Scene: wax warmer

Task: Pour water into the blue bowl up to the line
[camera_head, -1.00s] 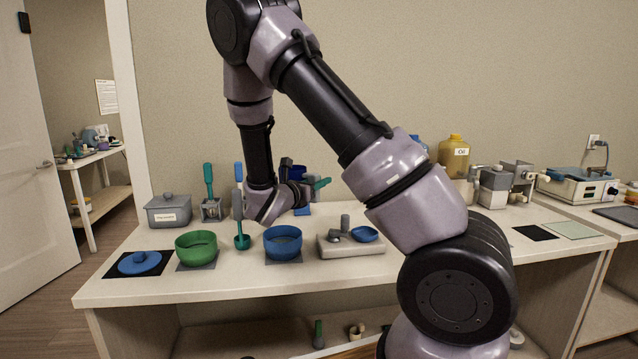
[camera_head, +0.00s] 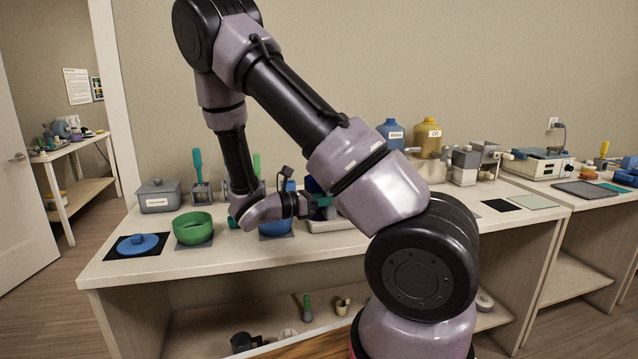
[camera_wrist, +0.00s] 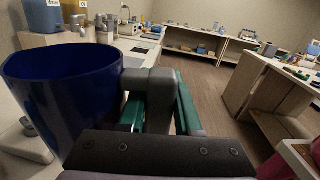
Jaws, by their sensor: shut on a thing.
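The blue bowl (camera_head: 276,232) stands on a dark square mat on the counter. My wrist hides most of it in the head view, and neither its line nor its contents can be seen. My gripper (camera_head: 322,207) is in front of and to the right of the bowl. It is shut on the grey handle of a dark blue pitcher (camera_head: 312,185), which is mostly hidden behind my arm. In the wrist view the pitcher (camera_wrist: 62,105) fills the left side, looks roughly upright, and its handle is between my green fingers (camera_wrist: 157,92). Water inside cannot be made out.
A green bowl (camera_head: 193,228) and a blue lid (camera_head: 137,243) on a black mat lie to the left. A grey lidded box (camera_head: 159,196) stands behind them. Blue (camera_head: 391,134) and yellow (camera_head: 427,138) bottles stand at the back right.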

